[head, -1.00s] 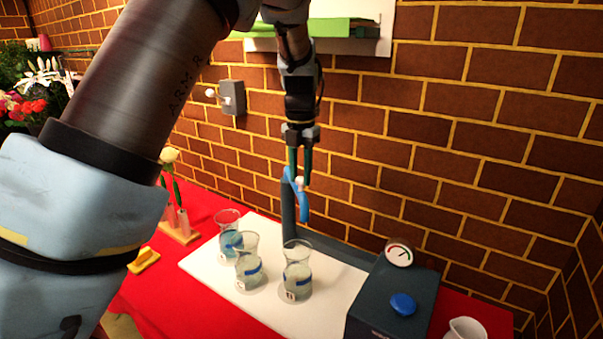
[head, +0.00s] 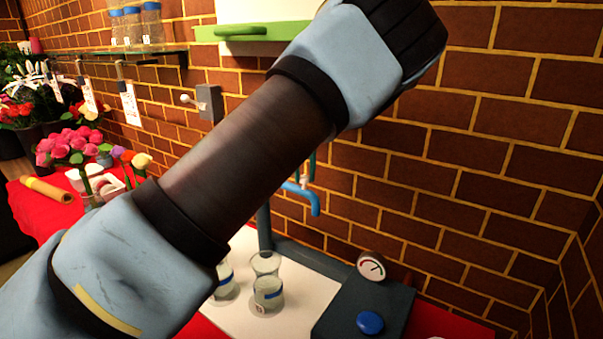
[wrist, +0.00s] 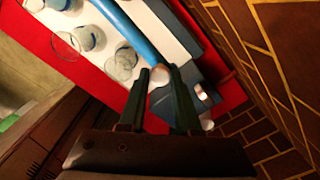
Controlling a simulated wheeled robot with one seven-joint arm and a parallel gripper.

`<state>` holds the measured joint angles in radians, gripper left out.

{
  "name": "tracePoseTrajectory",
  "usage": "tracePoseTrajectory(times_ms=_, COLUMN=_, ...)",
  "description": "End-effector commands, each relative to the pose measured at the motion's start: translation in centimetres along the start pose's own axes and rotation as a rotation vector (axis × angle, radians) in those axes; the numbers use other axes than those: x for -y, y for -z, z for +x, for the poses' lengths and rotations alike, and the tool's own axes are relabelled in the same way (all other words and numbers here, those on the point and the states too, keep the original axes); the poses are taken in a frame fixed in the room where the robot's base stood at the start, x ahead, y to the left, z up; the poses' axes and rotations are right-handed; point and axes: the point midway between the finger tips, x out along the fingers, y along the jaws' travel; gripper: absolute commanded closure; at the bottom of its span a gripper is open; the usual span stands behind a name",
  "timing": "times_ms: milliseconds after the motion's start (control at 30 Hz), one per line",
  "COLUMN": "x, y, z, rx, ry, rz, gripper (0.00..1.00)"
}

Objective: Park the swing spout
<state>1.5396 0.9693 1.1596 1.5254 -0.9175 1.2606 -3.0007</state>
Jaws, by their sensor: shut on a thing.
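The blue swing spout (head: 305,197) stands out from the top of a dark post (head: 264,230) near the brick wall, its outer end bent downward. In the wrist view the blue spout (wrist: 130,28) runs over the white board toward my fingers. My gripper (wrist: 163,78) is shut on a small pale knob (wrist: 160,76) at the near part of the spout. In the head view my forearm covers most of the gripper; only dark green finger parts show just above the spout.
Glass beakers (head: 266,292) with blue bands stand on the white board (head: 238,322), below and left of the spout. A dark box with a gauge (head: 371,266) and a blue button (head: 370,322) is at the right. A green-edged shelf (head: 250,32) hangs above; the brick wall is close behind.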

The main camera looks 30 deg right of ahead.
Motion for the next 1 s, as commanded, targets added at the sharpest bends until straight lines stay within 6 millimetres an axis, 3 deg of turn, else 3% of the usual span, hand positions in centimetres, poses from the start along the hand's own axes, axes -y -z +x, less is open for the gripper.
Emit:
tracePoseTrajectory(times_ms=667, x=0.17, y=-0.19, z=0.01, rx=-0.002, ry=0.000, rz=-0.040, gripper=1.00)
tracePoseTrajectory(times_ms=700, x=0.17, y=-0.19, z=0.02, rx=-0.002, ry=0.000, rz=-0.040, gripper=0.64)
tracePoseTrajectory(times_ms=900, x=0.16, y=-0.20, z=0.03, rx=-0.002, ry=0.000, rz=-0.040, gripper=0.41)
tracePoseTrajectory(times_ms=1000, x=0.15, y=-0.20, z=0.03, rx=-0.002, ry=0.000, rz=-0.040, gripper=0.39)
